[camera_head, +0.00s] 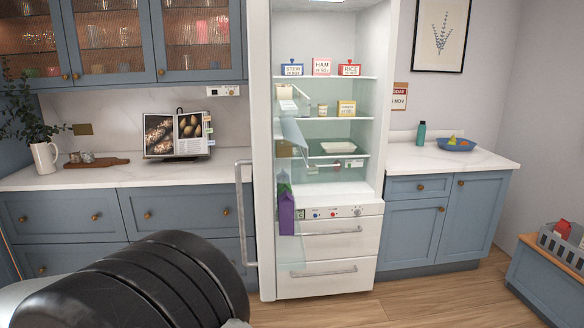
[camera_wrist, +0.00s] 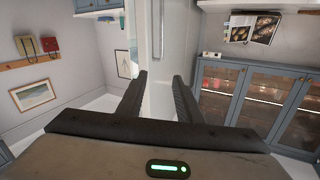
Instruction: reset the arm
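My gripper (camera_wrist: 160,80) shows in the wrist view with its two black fingers apart and nothing held between them. Behind the gap stands the white fridge door (camera_wrist: 170,75), with its handle (camera_wrist: 158,25) above the fingertips in the picture; I cannot tell the distance. In the head view a black rounded part of my arm fills the lower left, and the gripper itself is out of sight. The fridge door (camera_head: 261,110) stands open there, seen nearly edge-on, with its vertical handle (camera_head: 245,215) on the left.
The open fridge (camera_head: 345,95) holds labelled tins and other food on shelves; a purple carton (camera_head: 286,215) sits in the door. Blue cabinets and pale counters flank it. A low chest (camera_head: 550,278) with a grey basket (camera_head: 563,246) stands right. Wooden floor (camera_head: 430,300) is clear before the fridge.

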